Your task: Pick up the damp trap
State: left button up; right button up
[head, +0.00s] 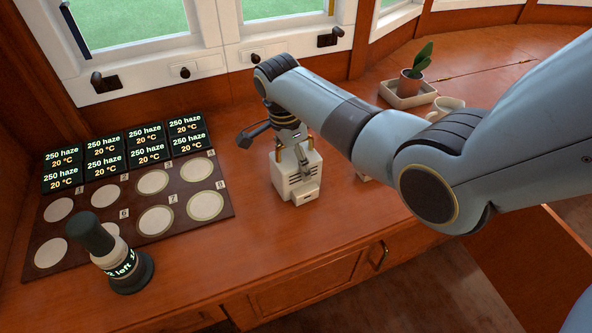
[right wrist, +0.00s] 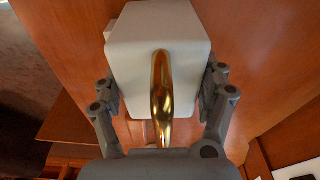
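The damp trap, as I take it, is a small white box (head: 300,187) with dark vent slots on its front and a brass handle on top. It stands upright on the wooden desk, right of the dark board. In the right wrist view the white box (right wrist: 190,25) and its curved brass handle (right wrist: 161,95) fill the middle. My right gripper (head: 297,160) is over the box from above, one finger along each of two opposite sides. The fingers (right wrist: 161,85) look close against the sides; whether they grip is unclear. My left gripper is not in view.
A dark board (head: 120,223) with numbered pale discs and several black display blocks (head: 147,152) lies left. A potted plant (head: 411,80) on a tray and a white cup (head: 447,104) stand back right. Windows line the back.

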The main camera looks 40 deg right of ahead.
jog(key=c, duration=0.5)
jog(key=shift+r, duration=0.1)
